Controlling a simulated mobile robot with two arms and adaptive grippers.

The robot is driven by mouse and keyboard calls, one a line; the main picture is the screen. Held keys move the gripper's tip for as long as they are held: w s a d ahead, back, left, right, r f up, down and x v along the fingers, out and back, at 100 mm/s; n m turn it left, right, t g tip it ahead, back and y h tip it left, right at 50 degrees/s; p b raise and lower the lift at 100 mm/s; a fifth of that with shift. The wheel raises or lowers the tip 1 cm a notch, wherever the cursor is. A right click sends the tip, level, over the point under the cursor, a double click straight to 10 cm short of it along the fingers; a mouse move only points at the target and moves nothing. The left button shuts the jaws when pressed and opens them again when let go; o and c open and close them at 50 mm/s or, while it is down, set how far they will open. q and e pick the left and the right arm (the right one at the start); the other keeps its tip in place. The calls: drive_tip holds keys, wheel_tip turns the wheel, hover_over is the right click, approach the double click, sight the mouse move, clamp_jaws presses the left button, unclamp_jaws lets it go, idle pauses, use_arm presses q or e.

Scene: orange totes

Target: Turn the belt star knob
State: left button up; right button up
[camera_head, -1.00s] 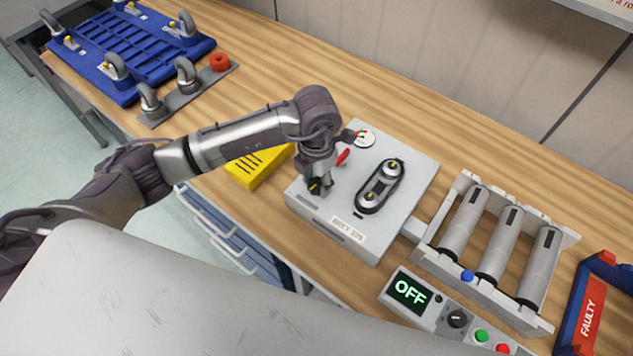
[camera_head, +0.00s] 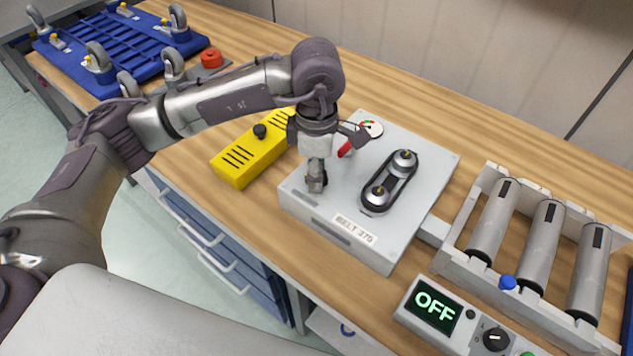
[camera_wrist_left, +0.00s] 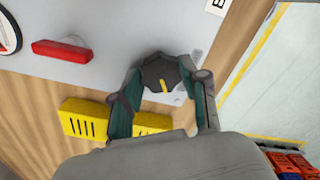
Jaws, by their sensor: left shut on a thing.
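The belt star knob (camera_wrist_left: 160,75) is a dark knob with a yellow pointer mark on the grey belt unit (camera_head: 420,190). It shows between the fingers of my left gripper (camera_wrist_left: 163,92) in the left wrist view, and the gripper is shut on it. In the head view my left gripper (camera_head: 316,182) points down at the unit's left part and hides the knob. My right gripper is not in view.
A yellow box (camera_head: 232,163) with a black knob stands left of the unit. A roller frame (camera_head: 448,245) is at the right, with a control box showing OFF (camera_head: 436,305) in front. A blue wheeled platform (camera_head: 90,55) lies at the back left.

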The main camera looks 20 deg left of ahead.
use_arm(q)
drive_tip(key=shift+m+b, duration=1.2)
drive_tip(key=shift+b, duration=0.05)
drive_tip(key=shift+r, duration=0.1)
drive_tip(key=o, duration=1.1)
drive_tip(key=shift+o, duration=0.2)
wheel_tip(320, 180, up, 12)
